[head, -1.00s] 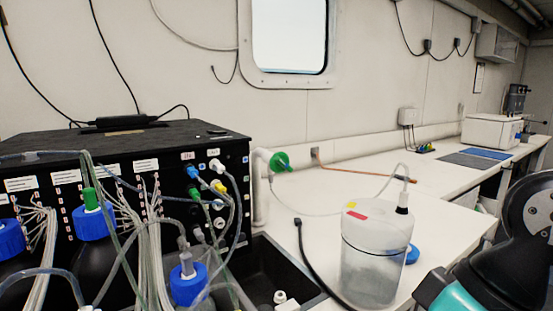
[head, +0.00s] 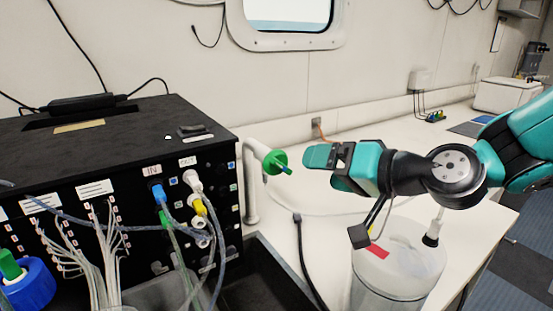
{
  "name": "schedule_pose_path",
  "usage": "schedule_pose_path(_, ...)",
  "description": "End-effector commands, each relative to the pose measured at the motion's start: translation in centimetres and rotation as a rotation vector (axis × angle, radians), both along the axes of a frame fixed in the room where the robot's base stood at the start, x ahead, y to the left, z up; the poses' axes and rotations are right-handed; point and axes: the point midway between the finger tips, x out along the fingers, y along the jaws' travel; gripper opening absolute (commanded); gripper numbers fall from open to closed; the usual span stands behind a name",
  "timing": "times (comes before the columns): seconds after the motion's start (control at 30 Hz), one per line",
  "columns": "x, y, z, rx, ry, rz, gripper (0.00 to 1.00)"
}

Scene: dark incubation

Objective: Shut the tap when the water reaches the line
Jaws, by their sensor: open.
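My gripper (head: 322,155) is open and empty, just right of the green part. A small gap shows between them. The clear jar (head: 392,285) stands on the bench below my arm, with a red label and a dark fitting on its lid. Its lower part is cut off by the frame, and I cannot tell the water level against the line.
A black instrument box (head: 105,135) with many tubes fills the left. A dark sink (head: 262,285) lies below the tap. A black hose (head: 306,265) runs along the bench, and a clear tube passes behind my arm. The far bench holds a white box (head: 505,95).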

Motion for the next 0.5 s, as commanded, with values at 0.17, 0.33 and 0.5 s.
schedule_pose_path(0.17, 2.4, 3.4, -1.0, -0.002, 0.003, 0.008, 0.85)
schedule_pose_path(0.33, 4.9, 6.0, -2.0, -0.002, 0.002, 0.004, 0.85)
schedule_pose_path(0.5, 6.6, 7.9, -2.9, -0.003, 0.001, 0.002, 0.85)
